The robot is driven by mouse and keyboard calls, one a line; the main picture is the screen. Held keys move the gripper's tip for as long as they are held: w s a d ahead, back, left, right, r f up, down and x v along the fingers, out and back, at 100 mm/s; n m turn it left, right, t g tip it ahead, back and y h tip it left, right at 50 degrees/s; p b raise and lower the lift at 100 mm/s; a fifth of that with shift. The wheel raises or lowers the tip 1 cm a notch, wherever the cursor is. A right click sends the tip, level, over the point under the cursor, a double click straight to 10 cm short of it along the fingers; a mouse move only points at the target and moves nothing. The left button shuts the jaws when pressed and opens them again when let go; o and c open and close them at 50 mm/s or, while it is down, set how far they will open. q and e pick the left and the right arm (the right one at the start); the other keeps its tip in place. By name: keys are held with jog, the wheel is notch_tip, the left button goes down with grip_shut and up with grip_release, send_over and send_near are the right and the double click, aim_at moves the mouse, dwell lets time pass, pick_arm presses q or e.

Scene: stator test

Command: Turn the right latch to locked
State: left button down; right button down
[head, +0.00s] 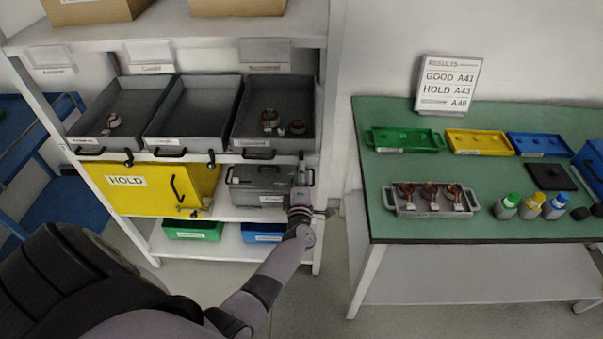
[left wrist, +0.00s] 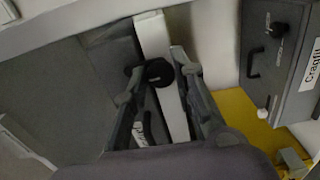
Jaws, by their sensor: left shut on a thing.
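My left gripper (head: 301,179) reaches the right end of the shelf, at the right side of the grey lidded case (head: 268,181). In the left wrist view its two fingers (left wrist: 158,80) are shut on a round black knob (left wrist: 158,72), close to a white strip. The knob is probably the right latch, but its turn angle cannot be told; in the head view the gripper hides it. Two black latches, a left one (head: 128,157) and a middle one (head: 211,160), show on the shelf edge above the yellow HOLD panel (head: 135,190). My right gripper is not in view.
Grey bins (head: 190,115) stand on the shelf above, the right one holding small parts. Green (head: 192,230) and blue (head: 262,233) boxes are below. A green-topped table (head: 400,228) with trays and bottles stands right, across a floor gap.

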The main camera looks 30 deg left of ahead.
pick_arm(q)
jog(key=c, duration=1.3)
grip_release()
jog(key=shift+c, duration=0.2)
jog(key=v, duration=1.2)
